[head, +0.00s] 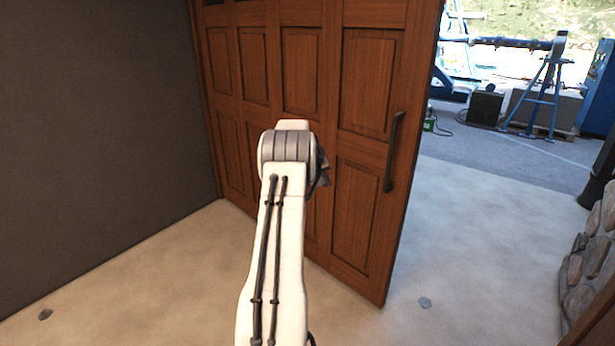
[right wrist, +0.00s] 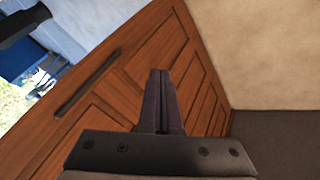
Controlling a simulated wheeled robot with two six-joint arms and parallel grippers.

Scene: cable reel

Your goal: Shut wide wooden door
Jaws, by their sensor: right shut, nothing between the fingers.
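The wide wooden door (head: 362,205) stands open, swung inward from its hinge side by the dark wall at the left. It has brown panels and a dark vertical handle (head: 394,152) near its free edge. The door (right wrist: 115,95) and handle (right wrist: 87,84) also show tilted in the right wrist view. My right gripper (head: 323,168) is in front of the door's panels, left of the handle, mostly hidden behind my own wrist. In the right wrist view its fingers (right wrist: 160,75) are together and empty, pointing at the door. I cannot tell whether they touch it. My left gripper is not in view.
The open doorway lies right of the door, with paved ground (head: 505,160) and blue stands (head: 540,95) outside. A stone-faced wall (head: 590,262) is at the right. A dark wall (head: 95,130) is at the left. The pale floor (head: 440,235) is mostly clear, with small stones.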

